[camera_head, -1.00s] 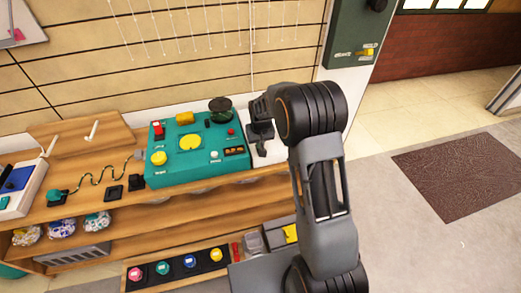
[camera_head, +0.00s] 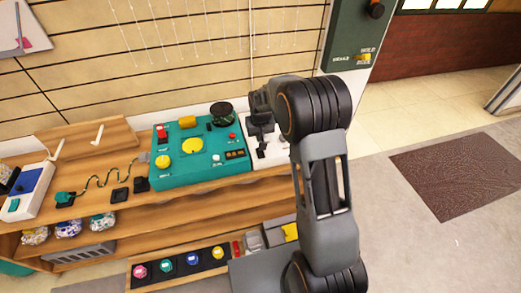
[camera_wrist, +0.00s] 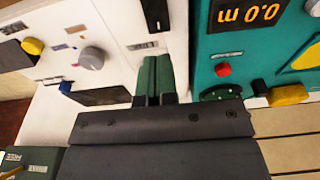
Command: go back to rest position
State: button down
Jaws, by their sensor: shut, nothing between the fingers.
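My gripper (camera_wrist: 154,85) shows in the wrist view with its two fingers together and nothing between them. It hangs in front of a white panel and beside a teal panel. In the head view my arm rises at the right of the workbench, bent at the top, and the gripper end (camera_head: 262,125) points left and down over the white unit at the bench's right end. The fingertips are hard to make out there.
A teal control box (camera_head: 200,172) with buttons stands on the wooden bench (camera_head: 75,152), left of my arm. A white panel with a grey knob (camera_wrist: 92,58) is close by in the wrist view. A green wall box (camera_head: 350,40) hangs behind. Open floor lies right, with a brown mat (camera_head: 455,175).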

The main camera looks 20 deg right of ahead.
jog(key=shift+r, duration=0.55)
jog(key=s, duration=0.1)
jog(key=s+f+g, duration=0.1)
jog(key=shift+s+f, duration=0.3)
jog(key=shift+s, duration=0.1)
jog(key=s+r+t+p, duration=0.2)
jog(key=s+r+p, duration=0.8)
jog(key=s+r, duration=1.2)
notch_tip(320, 180, up, 4)
jog(key=shift+s+f+t+p, duration=0.15)
jog(key=shift+s+t+p, duration=0.15)
jog(key=shift+s+t, duration=0.1)
jog(key=shift+a, duration=0.1)
